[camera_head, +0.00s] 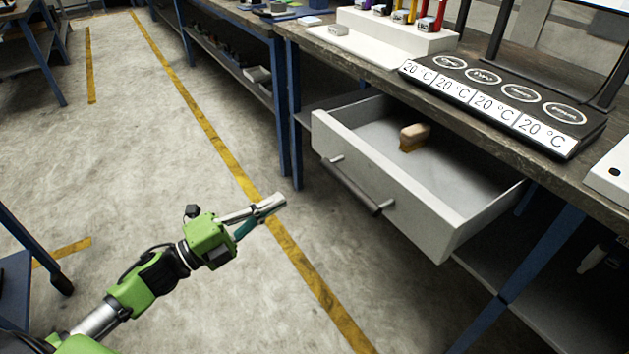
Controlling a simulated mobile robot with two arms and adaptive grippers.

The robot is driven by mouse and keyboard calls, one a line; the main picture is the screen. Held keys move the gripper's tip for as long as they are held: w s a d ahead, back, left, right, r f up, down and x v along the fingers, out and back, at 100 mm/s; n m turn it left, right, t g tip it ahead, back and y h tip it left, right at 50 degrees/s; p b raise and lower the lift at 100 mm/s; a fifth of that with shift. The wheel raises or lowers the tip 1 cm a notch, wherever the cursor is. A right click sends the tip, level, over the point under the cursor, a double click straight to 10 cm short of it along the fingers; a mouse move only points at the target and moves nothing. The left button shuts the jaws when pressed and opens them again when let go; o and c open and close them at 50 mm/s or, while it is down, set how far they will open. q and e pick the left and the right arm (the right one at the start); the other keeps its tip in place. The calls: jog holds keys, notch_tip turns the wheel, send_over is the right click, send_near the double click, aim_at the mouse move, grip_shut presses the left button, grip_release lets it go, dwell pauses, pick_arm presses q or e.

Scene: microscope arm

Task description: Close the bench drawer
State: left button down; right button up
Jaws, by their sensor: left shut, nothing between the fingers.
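The bench drawer (391,196) is white and stands pulled out from under the worktop on the right. Its dark bar handle (355,186) is on the front panel, facing my left arm. A small brush (413,136) with a tan back and yellowish bristles lies inside the drawer. My left gripper (272,204) is shut and empty, over the floor to the left of the drawer front, apart from the handle. My right gripper is not in view.
The workbench (470,116) carries a black heater plate (500,100) with "20 °C" displays and a white rack (390,28). Blue bench legs (530,265) stand beside and below the drawer. The concrete floor (150,190) with yellow lines is clear around my left arm.

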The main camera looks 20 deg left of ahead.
aim_at(327, 171)
pick_arm(q)
jog(key=x, duration=0.9)
jog(key=shift+w, duration=0.1)
jog(key=shift+w+d, duration=0.45)
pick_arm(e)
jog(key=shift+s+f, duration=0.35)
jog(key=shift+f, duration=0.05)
pick_arm(q)
jog(key=shift+r, duration=0.1)
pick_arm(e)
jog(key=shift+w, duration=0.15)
